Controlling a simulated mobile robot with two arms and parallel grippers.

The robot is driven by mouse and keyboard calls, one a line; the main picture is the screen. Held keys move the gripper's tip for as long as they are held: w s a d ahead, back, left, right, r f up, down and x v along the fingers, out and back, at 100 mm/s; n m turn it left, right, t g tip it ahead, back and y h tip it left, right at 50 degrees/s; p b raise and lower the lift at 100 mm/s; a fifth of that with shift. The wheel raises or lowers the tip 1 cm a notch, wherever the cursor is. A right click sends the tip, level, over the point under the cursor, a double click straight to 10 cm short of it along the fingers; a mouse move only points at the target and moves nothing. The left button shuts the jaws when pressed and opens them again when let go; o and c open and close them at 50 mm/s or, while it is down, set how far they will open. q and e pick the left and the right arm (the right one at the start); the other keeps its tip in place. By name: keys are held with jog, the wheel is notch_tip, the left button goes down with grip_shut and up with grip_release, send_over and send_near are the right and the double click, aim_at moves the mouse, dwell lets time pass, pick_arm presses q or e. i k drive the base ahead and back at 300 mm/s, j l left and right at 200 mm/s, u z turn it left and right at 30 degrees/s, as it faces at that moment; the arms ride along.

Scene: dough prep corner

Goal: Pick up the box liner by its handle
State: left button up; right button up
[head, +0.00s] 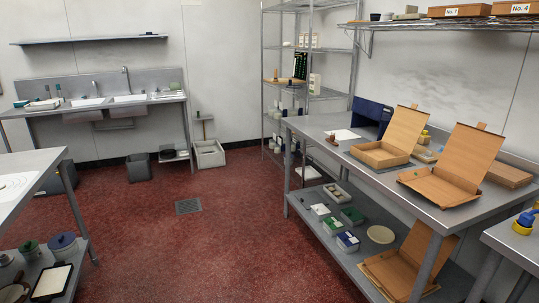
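I cannot tell for sure which thing is the box liner. Two open brown boxes stand on the steel bench (330,122) at right. The farther box (380,156) has its lid raised, with a small tab on top. The nearer box (438,188) is flatter, and its raised lid also has a tab. A white sheet (343,134) lies at the bench's far left, with a small brown object (331,142) by it. Neither of my grippers is in view.
The bench's lower shelf holds several small containers, a round pale plate (380,234) and brown cardboard (395,268). A wire rack (311,97) stands behind the bench. Another table (28,166) is at left. The red floor between is clear, with a drain grate (188,206).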

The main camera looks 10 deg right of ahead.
aim_at(378, 157)
jog(key=i+z, duration=0.2)
jog(key=i, duration=0.85)
jog(key=i+z, duration=0.2)
jog(key=i, duration=0.8)
